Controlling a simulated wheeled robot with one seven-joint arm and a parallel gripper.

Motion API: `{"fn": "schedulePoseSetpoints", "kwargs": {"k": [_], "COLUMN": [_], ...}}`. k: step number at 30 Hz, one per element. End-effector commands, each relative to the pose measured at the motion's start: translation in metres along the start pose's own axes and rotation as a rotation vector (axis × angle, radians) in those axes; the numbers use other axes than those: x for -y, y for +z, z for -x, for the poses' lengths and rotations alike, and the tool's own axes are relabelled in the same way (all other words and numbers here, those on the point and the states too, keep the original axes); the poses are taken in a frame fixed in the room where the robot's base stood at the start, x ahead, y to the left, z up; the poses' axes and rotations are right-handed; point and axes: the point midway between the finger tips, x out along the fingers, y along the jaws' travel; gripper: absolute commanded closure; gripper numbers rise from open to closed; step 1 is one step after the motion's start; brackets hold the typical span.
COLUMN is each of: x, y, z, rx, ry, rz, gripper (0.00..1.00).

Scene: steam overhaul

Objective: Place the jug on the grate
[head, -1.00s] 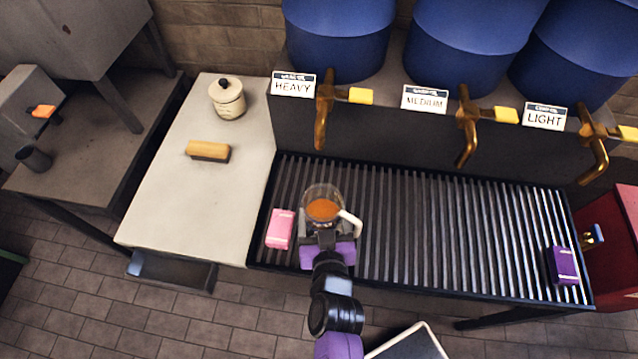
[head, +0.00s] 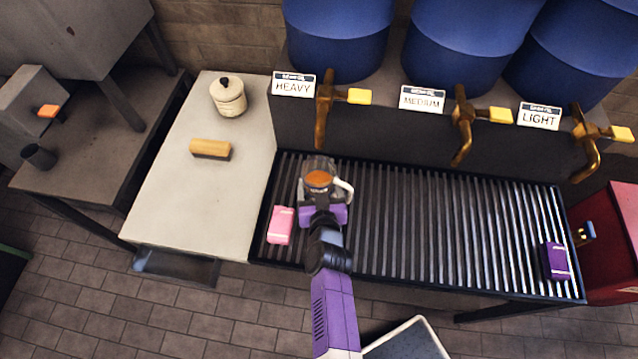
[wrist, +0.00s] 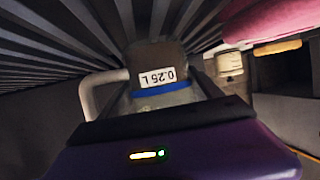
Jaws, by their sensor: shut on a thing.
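The jug (head: 318,166) is a clear vessel with a white handle on its right side and orange-brown liquid inside. The jug looks upright over the left part of the dark slatted grate (head: 430,230), below the HEAVY tap. I cannot tell whether its base touches the slats.
A pink box (head: 280,225) lies on the grate just left of my gripper. A purple box (head: 556,262) lies at the right end. Brass taps (head: 322,112) hang over the back edge. A pale counter with a brush (head: 210,149) and lidded pot (head: 228,97) adjoins left.

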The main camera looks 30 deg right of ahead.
Motion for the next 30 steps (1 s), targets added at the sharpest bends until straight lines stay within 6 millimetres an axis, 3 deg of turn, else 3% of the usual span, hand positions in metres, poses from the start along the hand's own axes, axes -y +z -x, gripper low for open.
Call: {"fn": "schedulePoseSetpoints", "kwargs": {"k": [8, 9, 12, 23, 30], "x": [0.0, 0.0, 0.0, 0.001, 0.002], "y": [0.001, 0.002, 0.001, -0.001, 0.0], "z": [-0.001, -0.001, 0.0, 0.003, 0.035], "rx": [-0.003, 0.0, 0.0, -0.001, 0.001], "ry": [0.0, 0.0, 0.0, -0.001, -0.004], "rz": [0.001, 0.0, 0.0, 0.0, 0.002], "gripper": [0.95, 0.22, 0.04, 0.04, 0.04]}}
